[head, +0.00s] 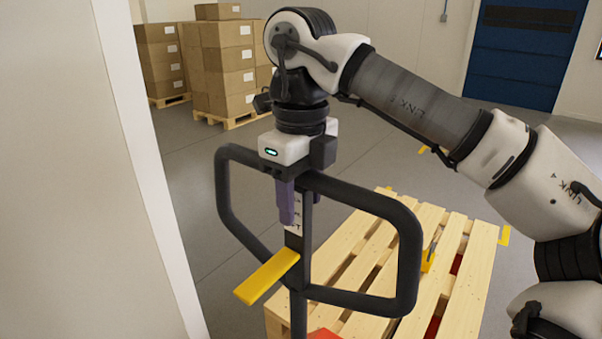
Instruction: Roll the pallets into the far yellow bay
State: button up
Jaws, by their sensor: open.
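A wooden pallet (458,275) lies on the floor, with red parts showing between its slats. In front of it stands a black pallet-jack handle (408,262), a rounded loop on a centre post with a yellow lever (267,277). My gripper (291,217) points down at the loop's top middle, its purple-grey fingers beside the centre post. The jaws are open; I cannot tell whether they touch the handle, and the far finger is mostly hidden. Yellow floor marks show right of the pallet (504,236) and behind it (424,149); no whole yellow bay is clear.
A pale wall edge (150,180) stands close on the left. Cardboard boxes (228,70) are stacked on pallets at the back left. A blue door (520,60) is at the back right. Grey floor between is open.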

jog(key=shift+f, duration=0.2)
jog(key=shift+c, duration=0.2)
grip_shut()
dwell(1.1)
dwell(0.3)
dwell(1.4)
